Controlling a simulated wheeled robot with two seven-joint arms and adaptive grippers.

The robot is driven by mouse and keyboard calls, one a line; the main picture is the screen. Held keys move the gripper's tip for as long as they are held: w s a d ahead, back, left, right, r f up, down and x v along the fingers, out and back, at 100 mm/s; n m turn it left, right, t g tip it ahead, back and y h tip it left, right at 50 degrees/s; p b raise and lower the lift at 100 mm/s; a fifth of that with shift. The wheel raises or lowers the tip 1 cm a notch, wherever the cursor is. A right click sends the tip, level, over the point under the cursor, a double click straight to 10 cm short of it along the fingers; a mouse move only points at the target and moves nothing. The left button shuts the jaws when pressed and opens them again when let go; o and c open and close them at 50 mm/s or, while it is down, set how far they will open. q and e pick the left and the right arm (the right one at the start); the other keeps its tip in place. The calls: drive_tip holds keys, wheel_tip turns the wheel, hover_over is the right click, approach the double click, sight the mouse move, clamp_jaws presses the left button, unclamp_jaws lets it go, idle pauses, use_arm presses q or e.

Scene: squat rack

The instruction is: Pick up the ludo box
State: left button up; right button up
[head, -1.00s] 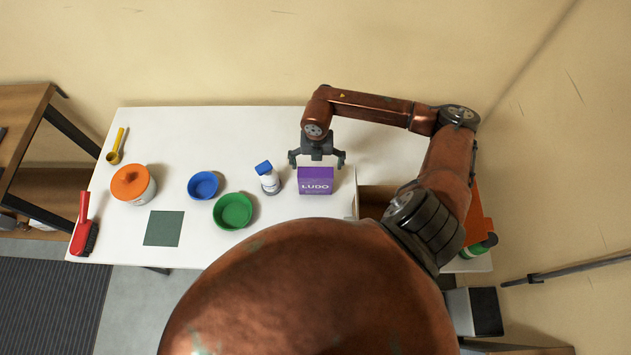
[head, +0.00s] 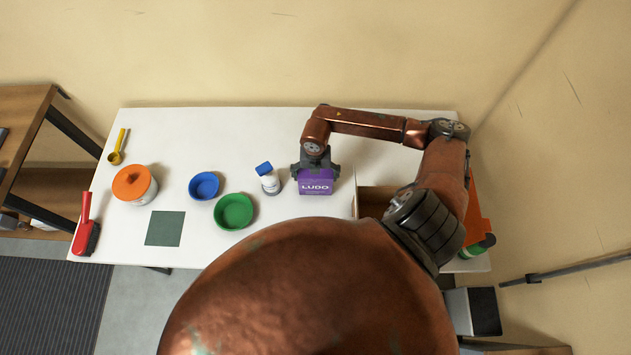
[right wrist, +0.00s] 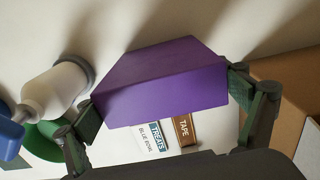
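The purple ludo box (head: 316,187) stands on the white table, with its LUDO lettering facing me in the head view. My right gripper (head: 315,170) is over the box from above, with a finger on each side of it. In the right wrist view the box (right wrist: 160,85) lies between the two spread fingers (right wrist: 165,112). The right finger is at or very near the box's right side, and the left finger is close to its left side. I cannot tell whether both press on it. My left gripper is not in view.
Green (head: 233,211) and blue (head: 204,186) bowls are farther left. An open brown container (head: 375,200) is close on the right. The table behind the box is clear.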

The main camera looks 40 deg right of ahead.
drive_tip(key=c, duration=0.7)
drive_tip(key=shift+c, duration=0.2)
